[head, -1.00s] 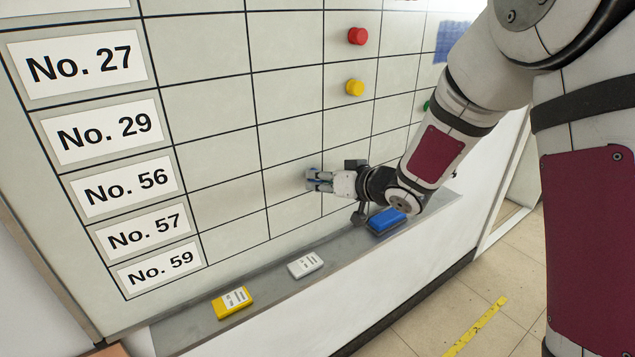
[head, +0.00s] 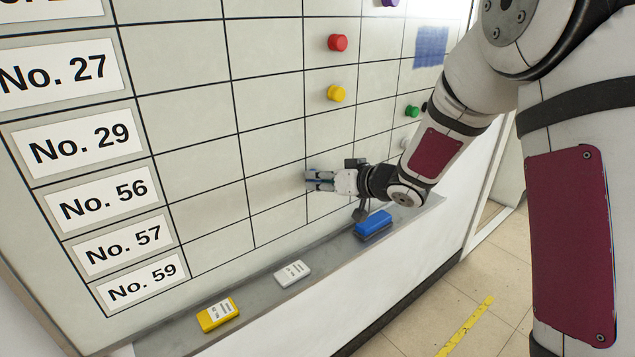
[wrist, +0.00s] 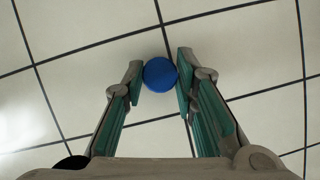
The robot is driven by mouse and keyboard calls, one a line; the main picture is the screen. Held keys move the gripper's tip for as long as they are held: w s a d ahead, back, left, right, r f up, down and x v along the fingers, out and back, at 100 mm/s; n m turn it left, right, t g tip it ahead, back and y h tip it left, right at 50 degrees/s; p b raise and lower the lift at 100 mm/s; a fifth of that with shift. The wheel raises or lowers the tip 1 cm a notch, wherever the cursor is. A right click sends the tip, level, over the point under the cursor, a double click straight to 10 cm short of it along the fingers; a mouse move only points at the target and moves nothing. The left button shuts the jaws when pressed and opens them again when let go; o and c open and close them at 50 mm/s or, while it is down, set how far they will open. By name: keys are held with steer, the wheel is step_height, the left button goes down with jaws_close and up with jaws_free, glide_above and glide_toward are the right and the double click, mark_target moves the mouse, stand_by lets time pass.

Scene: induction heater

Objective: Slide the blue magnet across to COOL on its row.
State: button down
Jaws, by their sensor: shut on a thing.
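My gripper (head: 312,181) is at the whiteboard, in the lower rows and right of the number labels, apparently level with No. 57. In the wrist view its two green-padded fingers (wrist: 160,78) are closed on the round blue magnet (wrist: 160,74), one on each side. The magnet sits against the board, just beside a vertical grid line. In the head view the fingers mostly hide it. No COOL heading shows in these views.
Red (head: 338,43), yellow (head: 335,93) and green (head: 412,112) magnets sit on the board above and to the right. The ledge below holds a yellow box (head: 218,315), a white box (head: 292,273) and a blue eraser (head: 373,224).

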mark_target(330, 170)
steer(key=w+d, duration=0.3)
steer(key=d, duration=0.2)
steer(key=shift+w+r, duration=0.15)
steer(key=shift+w, duration=0.15)
stand_by(0.6)
steer(key=shift+w+d, duration=0.1)
stand_by(0.5)
steer(key=c, duration=1.2)
jaws_free()
